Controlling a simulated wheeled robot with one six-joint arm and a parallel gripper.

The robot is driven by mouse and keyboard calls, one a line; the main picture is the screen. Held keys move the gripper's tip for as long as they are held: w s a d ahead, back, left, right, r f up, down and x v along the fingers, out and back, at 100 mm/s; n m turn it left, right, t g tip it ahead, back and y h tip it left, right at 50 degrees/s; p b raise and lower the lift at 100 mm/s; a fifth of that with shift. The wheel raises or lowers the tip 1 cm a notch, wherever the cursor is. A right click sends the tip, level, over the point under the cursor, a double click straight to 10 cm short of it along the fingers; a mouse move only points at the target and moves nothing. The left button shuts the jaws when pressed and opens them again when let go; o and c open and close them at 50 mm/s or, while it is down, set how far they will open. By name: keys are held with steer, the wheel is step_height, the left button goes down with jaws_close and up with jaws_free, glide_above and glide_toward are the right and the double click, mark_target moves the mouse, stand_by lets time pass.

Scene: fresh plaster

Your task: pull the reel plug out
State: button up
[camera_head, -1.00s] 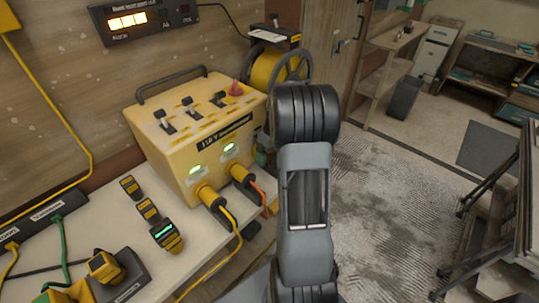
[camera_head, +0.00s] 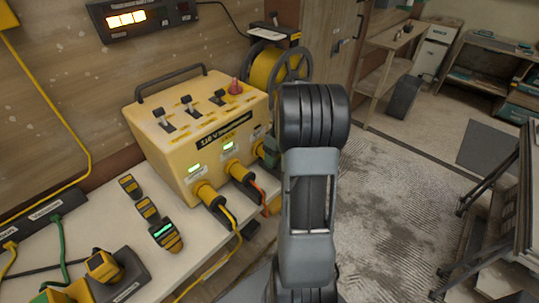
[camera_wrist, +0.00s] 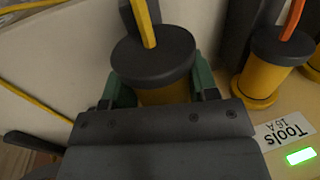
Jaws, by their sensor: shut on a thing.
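A yellow plug (camera_wrist: 165,96) with a dark round cap and a yellow cable is between the green-padded jaws of my gripper (camera_wrist: 160,92) in the wrist view. My gripper is shut on it. The plug's lower end is hidden behind the gripper, so I cannot tell whether it still sits in its socket. In the head view my gripper (camera_head: 268,153) is at the right end of the yellow supply box (camera_head: 205,125), mostly hidden by my arm. A yellow cable reel (camera_head: 266,70) stands behind the box.
A plug with an orange cable (camera_head: 238,171) stands close beside the held one, also in the wrist view (camera_wrist: 262,75). A plug with a yellow cable (camera_head: 207,193) is further left. Handheld devices (camera_head: 165,236) lie on the bench. The floor to the right is open.

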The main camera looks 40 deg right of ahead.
steer(key=shift+s+d, duration=0.15)
steer(key=shift+s, duration=0.65)
steer(key=o, duration=1.3)
steer(key=v, duration=1.4)
